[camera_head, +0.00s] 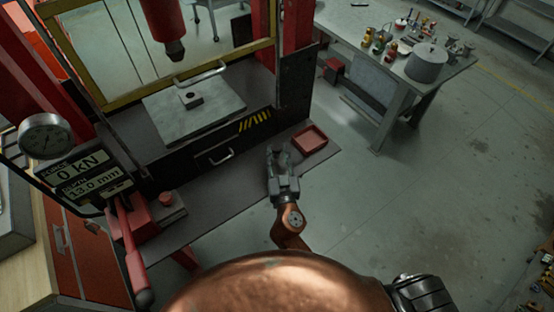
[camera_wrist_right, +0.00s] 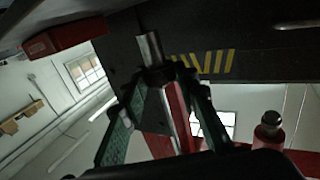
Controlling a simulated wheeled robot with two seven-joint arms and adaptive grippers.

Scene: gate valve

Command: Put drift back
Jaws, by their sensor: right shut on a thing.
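My right gripper (camera_head: 280,155) is over the dark base ledge of the press, to the left of a small red tray (camera_head: 309,139). In the right wrist view my right gripper (camera_wrist_right: 160,76) is shut on the drift (camera_wrist_right: 150,48), a short grey metal pin sticking out past the fingertips. In the head view the drift is too small to make out clearly. The red tray also shows at the upper left of the wrist view (camera_wrist_right: 62,38). I cannot see into it well; it looks empty in the head view.
The press ram (camera_head: 174,48) hangs above a steel plate (camera_head: 220,104) bearing a small block (camera_head: 190,97). A display (camera_head: 83,176) reads 0 kN and 13.0 mm. A red-handled lever (camera_head: 134,255) stands at left. A workbench (camera_head: 385,70) with bottles and a pot is at upper right.

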